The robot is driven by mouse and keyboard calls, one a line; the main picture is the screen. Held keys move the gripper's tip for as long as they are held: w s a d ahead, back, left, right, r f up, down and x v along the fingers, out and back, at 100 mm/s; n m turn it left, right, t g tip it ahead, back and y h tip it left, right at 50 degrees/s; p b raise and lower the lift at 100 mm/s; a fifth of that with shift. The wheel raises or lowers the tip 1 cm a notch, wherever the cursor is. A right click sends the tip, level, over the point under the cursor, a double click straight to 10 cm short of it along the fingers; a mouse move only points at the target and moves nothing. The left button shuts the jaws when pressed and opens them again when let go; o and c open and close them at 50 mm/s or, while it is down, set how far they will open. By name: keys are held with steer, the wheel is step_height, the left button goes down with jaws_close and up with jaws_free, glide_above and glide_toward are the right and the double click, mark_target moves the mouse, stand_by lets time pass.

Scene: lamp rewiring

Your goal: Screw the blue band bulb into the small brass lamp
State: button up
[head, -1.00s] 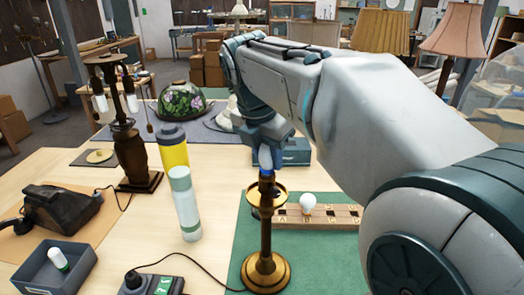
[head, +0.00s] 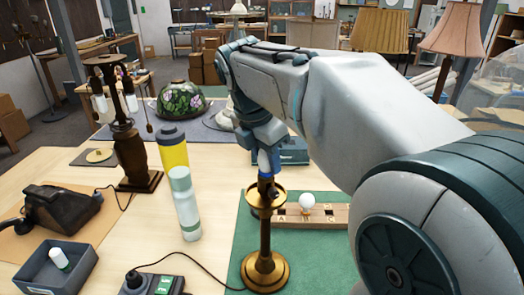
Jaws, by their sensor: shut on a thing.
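The small brass lamp (head: 264,235) stands upright on the green mat, with a round base, a thin stem and a dish near its top. My gripper (head: 264,152) is above it, pointing down and shut on the blue band bulb (head: 264,164). The bulb is upright, its blue band low, directly over the lamp's socket (head: 265,184). Its lower end meets or nearly meets the socket; I cannot tell how deep it sits. The fingers hide part of the glass.
A wooden rack (head: 326,215) with a white bulb (head: 306,201) lies behind the lamp. A white-green bottle (head: 185,205) and a yellow bottle (head: 172,150) stand left. A grey bin (head: 85,262) holds another bulb. A black cord (head: 205,262) crosses the front.

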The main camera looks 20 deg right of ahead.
steer(key=m+g+p, duration=0.1)
steer(key=m+p, duration=0.1)
steer(key=m, duration=0.2)
steer(key=shift+r+h, duration=0.2)
steer(key=shift+h, duration=0.1)
steer(key=shift+f+m+g, duration=0.15)
steer(key=shift+m+g, duration=0.15)
steer(key=shift+m, duration=0.5)
steer(key=m+p, duration=0.2)
steer(key=m, duration=0.1)
steer(key=shift+g, duration=0.3)
steer(key=m+g+p, duration=0.1)
steer(key=m, duration=0.2)
steer(key=shift+s+m+y+p, duration=0.1)
steer(key=shift+m+y+p, duration=0.3)
steer(key=shift+m, duration=0.7)
